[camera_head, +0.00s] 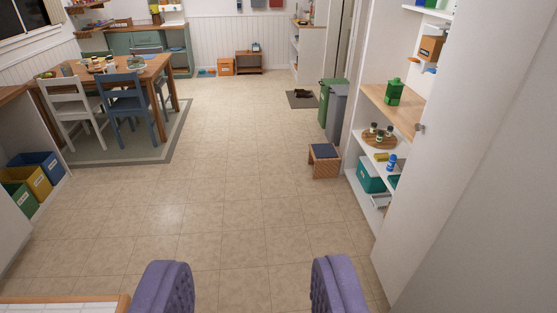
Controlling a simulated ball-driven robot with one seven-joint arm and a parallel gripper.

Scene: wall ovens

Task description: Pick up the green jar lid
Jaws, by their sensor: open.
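My gripper (250,288) shows at the bottom of the view as two purple padded fingers, wide apart. It is open and empty, with bare floor beyond it. I cannot make out a green jar lid in this view. Small dark jars (376,130) stand on a round wooden tray (380,141) on the right shelf, too small to tell their lids' colours for sure. A green canister (394,92) stands on the wooden counter above them.
The tiled floor (230,150) is clear down the middle. A dining table (150,74) with chairs stands at left. A white door (465,110) is close at right; a tiled surface (60,306) is bottom left.

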